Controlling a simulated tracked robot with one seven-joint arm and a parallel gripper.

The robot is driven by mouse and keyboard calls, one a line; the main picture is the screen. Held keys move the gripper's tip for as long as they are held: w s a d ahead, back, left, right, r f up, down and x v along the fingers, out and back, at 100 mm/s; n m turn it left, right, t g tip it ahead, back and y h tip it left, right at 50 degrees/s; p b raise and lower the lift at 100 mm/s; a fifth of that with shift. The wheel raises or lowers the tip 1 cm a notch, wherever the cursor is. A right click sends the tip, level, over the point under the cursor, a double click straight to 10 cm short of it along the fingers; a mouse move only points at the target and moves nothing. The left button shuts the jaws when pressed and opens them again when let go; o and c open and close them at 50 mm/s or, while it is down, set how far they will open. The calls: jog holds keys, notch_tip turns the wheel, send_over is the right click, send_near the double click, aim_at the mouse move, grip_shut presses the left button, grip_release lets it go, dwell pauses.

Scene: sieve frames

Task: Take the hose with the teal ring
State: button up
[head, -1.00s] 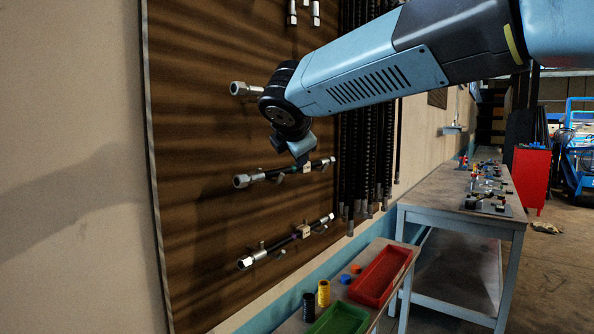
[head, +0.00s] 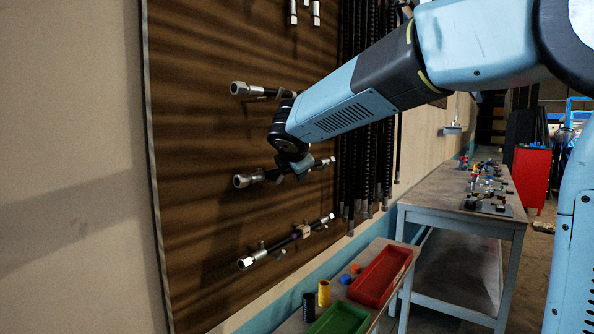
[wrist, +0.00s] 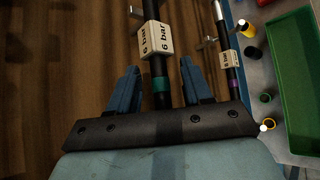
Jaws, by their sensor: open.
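The hose with the teal ring (wrist: 160,84) is a dark hose with a white "6 bar" tag, running up the wrist view between the two blue fingers of my gripper (wrist: 160,80). The fingers are open, one on each side of the hose, with gaps showing. In the head view this looks like the middle hose (head: 242,180) on the brown board. My gripper (head: 295,170) is at its middle and hides that part, including the ring. Metal fittings show at both ends.
A lower hose (head: 285,244) with a purple ring (wrist: 237,97) hangs below, and another (head: 250,90) above. Dark hoses (head: 365,150) hang to the right. A bench below holds a red tray (head: 408,262), a green tray (head: 345,318) and small spools.

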grip_shut()
dwell(0.4)
